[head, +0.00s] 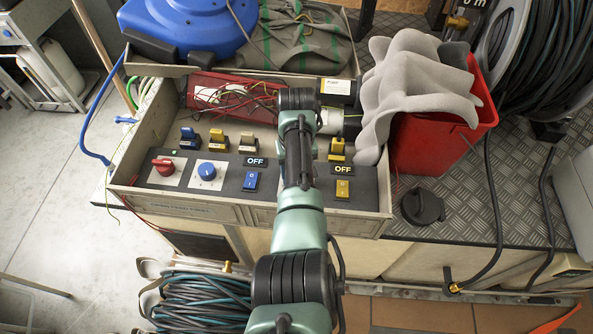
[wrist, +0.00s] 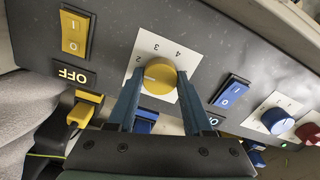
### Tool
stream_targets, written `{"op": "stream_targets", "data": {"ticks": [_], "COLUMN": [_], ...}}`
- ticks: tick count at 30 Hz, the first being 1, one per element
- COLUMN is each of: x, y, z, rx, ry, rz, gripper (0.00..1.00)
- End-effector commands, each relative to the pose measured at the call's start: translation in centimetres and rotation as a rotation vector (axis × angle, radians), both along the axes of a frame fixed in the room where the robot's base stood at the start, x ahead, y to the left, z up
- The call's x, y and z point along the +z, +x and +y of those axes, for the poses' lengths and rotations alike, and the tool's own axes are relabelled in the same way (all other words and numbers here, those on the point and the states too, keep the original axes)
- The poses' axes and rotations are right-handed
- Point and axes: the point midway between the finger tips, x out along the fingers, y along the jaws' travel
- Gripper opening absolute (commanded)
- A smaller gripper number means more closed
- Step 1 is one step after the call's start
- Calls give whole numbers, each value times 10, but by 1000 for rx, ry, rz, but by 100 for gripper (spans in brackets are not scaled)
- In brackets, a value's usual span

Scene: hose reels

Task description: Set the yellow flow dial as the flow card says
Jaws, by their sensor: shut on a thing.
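The yellow flow dial (wrist: 158,78) sits on a white scale plate (wrist: 185,98) in the wrist view, where the printed 2, 3 and 4 appear upside down. A pale mark on the dial points to the left in that view, on the side of the 2. My gripper (wrist: 159,76) has its two blue fingers on either side of the dial and is shut on it. In the head view my arm hides the dial and the fingertips.
A blue rocker switch (head: 251,181) and a yellow one (head: 343,189) flank the dial, each with an OFF sign. A blue dial (head: 207,171) and red dial (head: 163,167) sit further left. A red bin (head: 432,140) with grey cloth stands close on the right.

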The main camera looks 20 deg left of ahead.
Motion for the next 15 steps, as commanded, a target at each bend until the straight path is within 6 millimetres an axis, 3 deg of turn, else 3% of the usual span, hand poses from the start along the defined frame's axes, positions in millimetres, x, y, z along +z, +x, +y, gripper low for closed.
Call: {"op": "stream_targets", "data": {"ticks": [15], "x": [0], "y": [0], "z": [0], "rx": [-206], "ry": [-1], "rz": [1], "gripper": [0]}}
